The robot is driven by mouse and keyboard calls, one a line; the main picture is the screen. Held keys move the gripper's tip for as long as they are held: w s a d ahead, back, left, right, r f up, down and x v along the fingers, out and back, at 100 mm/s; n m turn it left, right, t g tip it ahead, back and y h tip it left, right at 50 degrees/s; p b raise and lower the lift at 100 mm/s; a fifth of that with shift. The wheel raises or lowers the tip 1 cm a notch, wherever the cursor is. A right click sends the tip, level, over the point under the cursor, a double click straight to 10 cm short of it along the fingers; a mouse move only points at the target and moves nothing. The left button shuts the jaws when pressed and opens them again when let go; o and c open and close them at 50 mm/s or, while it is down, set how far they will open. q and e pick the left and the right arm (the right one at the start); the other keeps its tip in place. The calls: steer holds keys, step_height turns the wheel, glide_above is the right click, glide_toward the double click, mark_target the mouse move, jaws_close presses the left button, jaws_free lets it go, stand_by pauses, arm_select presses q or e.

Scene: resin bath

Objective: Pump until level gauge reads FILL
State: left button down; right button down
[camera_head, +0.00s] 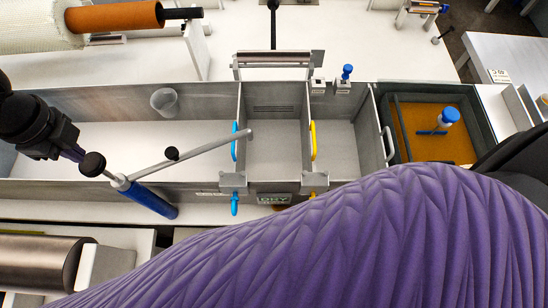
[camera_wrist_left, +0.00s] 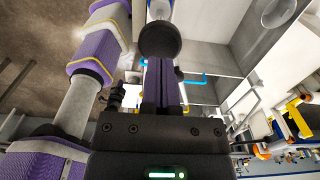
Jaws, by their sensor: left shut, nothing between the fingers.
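The level gauge (camera_head: 274,199) on the front wall of the bath shows a dark plate that appears to read DRY. The pump (camera_head: 150,199) has a blue barrel at the front left, and a long grey spout (camera_head: 195,158) reaches over the middle compartment (camera_head: 273,152). A black round knob (camera_head: 92,164) stands at the pump's upper end. My left gripper (camera_head: 79,154) is shut and empty, its fingertips close beside this knob; I cannot tell whether they touch. In the left wrist view the knob (camera_wrist_left: 160,40) lies just beyond the purple fingers. My right gripper is not in view.
Blue handles (camera_head: 235,142) and yellow handles (camera_head: 313,140) flank the middle compartment. A clear cup (camera_head: 164,101) is at the back of the left compartment (camera_head: 110,137). A roller (camera_head: 40,263) lies front left.

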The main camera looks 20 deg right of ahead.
mark_target(89, 163)
arm_select(q)
step_height(89, 163, down, 8)
steer(key=b, duration=0.3)
steer(key=shift+r, duration=0.25)
step_height(89, 163, up, 7)
steer(key=p, duration=0.8)
steer(key=shift+f, duration=0.2)
step_height(89, 163, down, 7)
steer(key=b, duration=0.4)
steer(key=shift+r, duration=0.1)
step_height(89, 163, up, 7)
steer(key=p, duration=0.8)
steer(key=shift+r, duration=0.2)
steer(key=shift+f+b, duration=0.25)
steer(key=shift+b, duration=0.05)
